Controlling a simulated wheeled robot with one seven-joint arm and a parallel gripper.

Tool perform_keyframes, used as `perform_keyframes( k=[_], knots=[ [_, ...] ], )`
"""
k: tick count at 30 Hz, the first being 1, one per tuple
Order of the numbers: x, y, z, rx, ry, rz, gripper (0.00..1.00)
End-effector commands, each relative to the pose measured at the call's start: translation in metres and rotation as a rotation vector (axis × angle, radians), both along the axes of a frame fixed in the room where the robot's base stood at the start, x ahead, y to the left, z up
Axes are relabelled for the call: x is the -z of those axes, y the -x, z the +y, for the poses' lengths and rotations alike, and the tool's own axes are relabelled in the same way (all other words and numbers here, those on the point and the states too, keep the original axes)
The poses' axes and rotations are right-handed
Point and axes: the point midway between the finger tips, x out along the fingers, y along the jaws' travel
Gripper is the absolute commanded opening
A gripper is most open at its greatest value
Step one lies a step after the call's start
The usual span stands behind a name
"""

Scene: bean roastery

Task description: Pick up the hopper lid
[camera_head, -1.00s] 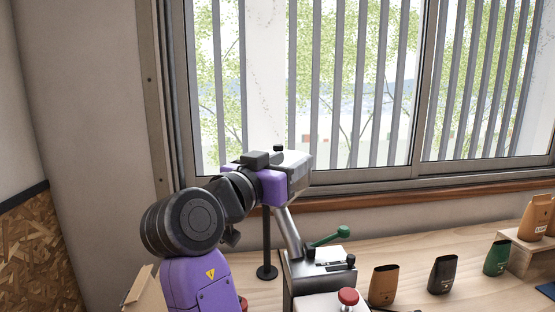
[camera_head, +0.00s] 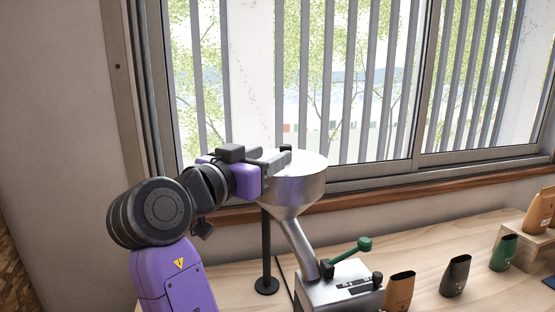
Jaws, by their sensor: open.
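The hopper (camera_head: 292,190) is a silver metal funnel on a slanted neck above the grinder (camera_head: 338,290). Its top shows as a pale, flat round surface (camera_head: 308,165), which seems to be the hopper lid; I cannot clearly make out its edge or a knob. My gripper (camera_head: 284,157) is level, open, at the left side of the hopper's top. Its fingers overlap the left part of that top in the picture. Small dark parts show at the fingertips, and I cannot tell whether the fingers touch anything.
A black post on a round foot (camera_head: 267,285) stands left of the grinder. A green-knobbed lever (camera_head: 358,246) sticks out from the grinder. Brown (camera_head: 399,292), black (camera_head: 456,277) and green (camera_head: 503,253) bags stand along the wooden counter (camera_head: 425,245). The barred window is behind.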

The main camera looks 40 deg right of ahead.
Motion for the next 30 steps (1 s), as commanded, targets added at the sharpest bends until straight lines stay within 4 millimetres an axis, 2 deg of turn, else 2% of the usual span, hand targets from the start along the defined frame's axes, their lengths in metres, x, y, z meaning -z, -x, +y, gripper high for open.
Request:
perform_keyframes(
  k=[6, 11, 21, 28, 30],
  knots=[
    [-0.001, -0.007, -0.02, 0.003, -0.001, 0.001, 0.49],
    [-0.002, -0.012, -0.029, 0.001, 0.001, 0.002, 0.49],
    [0.0, -0.03, -0.069, 0.002, 0.0, 0.002, 0.49],
    [0.001, -0.031, -0.071, 0.0, 0.0, 0.001, 0.49],
    [0.001, -0.031, -0.071, 0.0, 0.0, 0.001, 0.37]
  ],
)
